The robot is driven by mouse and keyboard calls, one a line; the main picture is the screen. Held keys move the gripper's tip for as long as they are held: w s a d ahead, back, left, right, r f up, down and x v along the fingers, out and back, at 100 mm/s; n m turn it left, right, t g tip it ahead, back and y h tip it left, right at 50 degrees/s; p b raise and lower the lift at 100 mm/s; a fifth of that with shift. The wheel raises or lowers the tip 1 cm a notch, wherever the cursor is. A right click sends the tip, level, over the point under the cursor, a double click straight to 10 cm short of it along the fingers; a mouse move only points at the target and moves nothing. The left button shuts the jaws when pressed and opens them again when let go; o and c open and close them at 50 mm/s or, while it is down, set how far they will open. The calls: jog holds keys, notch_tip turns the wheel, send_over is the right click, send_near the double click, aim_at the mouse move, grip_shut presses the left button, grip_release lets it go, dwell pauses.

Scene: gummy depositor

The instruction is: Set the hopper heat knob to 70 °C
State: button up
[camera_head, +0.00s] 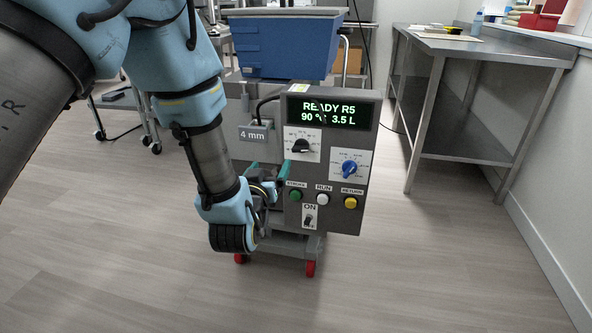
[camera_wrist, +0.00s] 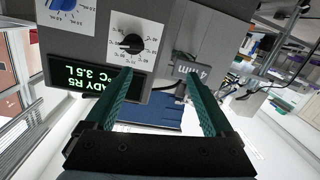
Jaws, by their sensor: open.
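The hopper heat knob appears to be the black knob (camera_head: 301,146) on a white dial plate below the display, on the depositor's grey panel. The display (camera_head: 328,112) reads READY R5, 90 °C, 3.5 L. In the wrist view the black knob (camera_wrist: 131,43) lies ahead of the fingertips, nearer the left finger, with small dial marks around it. My gripper (camera_wrist: 158,80) is open, its two green fingers apart with nothing between them. In the head view my gripper (camera_head: 268,176) is at the panel's lower left, below the black knob. It looks apart from the knob.
A blue knob (camera_head: 348,168) sits right of the black one. Green (camera_head: 296,195), white (camera_head: 322,199) and yellow (camera_head: 350,203) buttons and an ON switch (camera_head: 309,217) are below. A "4 mm" tag (camera_head: 254,134) stands left. A blue hopper (camera_head: 285,46) is above; a steel table (camera_head: 480,45) is right.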

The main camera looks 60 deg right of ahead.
jog(key=h, duration=0.1)
send_near(299, 151)
jog(key=a, duration=0.2)
jog(key=shift+m+g, duration=0.3)
jog(key=shift+g, duration=0.1)
jog(key=x, duration=1)
jog(key=shift+s+d+r, duration=0.1)
jog(key=shift+d+r, duration=0.05)
jog(key=shift+d, duration=0.15)
jog(key=shift+c, duration=0.4)
jog(key=c, duration=1.3)
